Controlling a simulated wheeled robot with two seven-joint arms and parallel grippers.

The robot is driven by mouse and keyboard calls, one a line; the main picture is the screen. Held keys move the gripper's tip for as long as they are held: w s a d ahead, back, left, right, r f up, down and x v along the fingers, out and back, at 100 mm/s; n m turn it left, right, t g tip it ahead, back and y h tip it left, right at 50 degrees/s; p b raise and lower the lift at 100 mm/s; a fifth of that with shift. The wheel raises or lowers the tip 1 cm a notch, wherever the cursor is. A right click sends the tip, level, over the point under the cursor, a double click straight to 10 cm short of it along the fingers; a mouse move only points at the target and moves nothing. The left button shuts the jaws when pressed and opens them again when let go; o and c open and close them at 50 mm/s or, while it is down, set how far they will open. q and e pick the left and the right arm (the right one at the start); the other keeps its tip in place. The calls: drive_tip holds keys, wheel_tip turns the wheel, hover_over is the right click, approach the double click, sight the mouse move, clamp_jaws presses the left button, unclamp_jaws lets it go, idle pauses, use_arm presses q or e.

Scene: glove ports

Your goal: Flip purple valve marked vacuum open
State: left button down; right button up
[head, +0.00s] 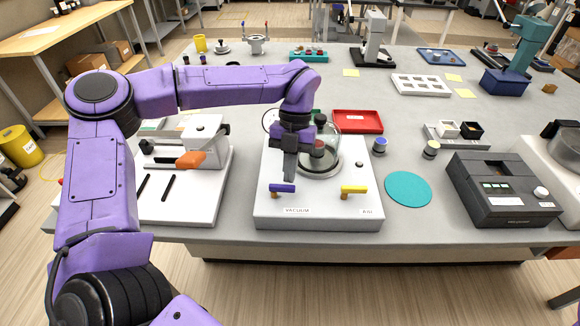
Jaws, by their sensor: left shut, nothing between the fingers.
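The purple valve handle (282,188) sits on the front left of a white box (318,210), above a label reading VACUUM. The handle lies crosswise, left to right, on a brass-coloured stem. A yellow valve handle (354,189) is on the same box to the right, also crosswise, above a second, smaller label. My left gripper (290,176) is shut and empty, pointing down just above and behind the purple handle. I cannot tell whether it touches the handle. Behind it a glass dome (327,150) stands on the box, partly hidden by my left wrist. My right gripper is not in view.
A white instrument (200,190) with an orange part stands to the left. A teal disc (408,189) lies to the right, beside a dark grey device (500,190). A red tray (358,121) is behind the box. Several small items stand farther back on the grey table.

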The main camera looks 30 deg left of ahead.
sight(292, 188)
use_arm(q)
drive_tip(key=shift+s+d+m+p, duration=0.1)
drive_tip(key=shift+d+m+p, duration=0.1)
drive_tip(key=shift+m+p, duration=0.15)
drive_tip(key=shift+s+d, duration=0.1)
drive_tip(key=shift+d, duration=0.05)
drive_tip(key=shift+s+d, duration=0.5)
drive_tip(key=shift+s, duration=0.1)
drive_tip(key=shift+s+d+p, duration=0.25)
drive_tip(key=shift+s+p, duration=0.2)
drive_tip(key=shift+p, duration=0.15)
drive_tip(key=shift+s+d+m+y+p, duration=0.15)
drive_tip(key=shift+m+y+p, duration=0.1)
drive_tip(key=shift+m, duration=0.2)
drive_tip(key=shift+s+a+m+y+p, duration=0.1)
drive_tip(key=shift+m+y, duration=0.15)
drive_tip(key=shift+m, duration=0.15)
drive_tip(key=shift+s+d+p, duration=0.2)
drive_tip(key=shift+s+p, duration=0.1)
drive_tip(key=shift+p, duration=0.05)
drive_tip(key=shift+s+a+p, duration=0.1)
drive_tip(key=shift+s+p, duration=0.35)
drive_tip(key=shift+s, duration=0.4)
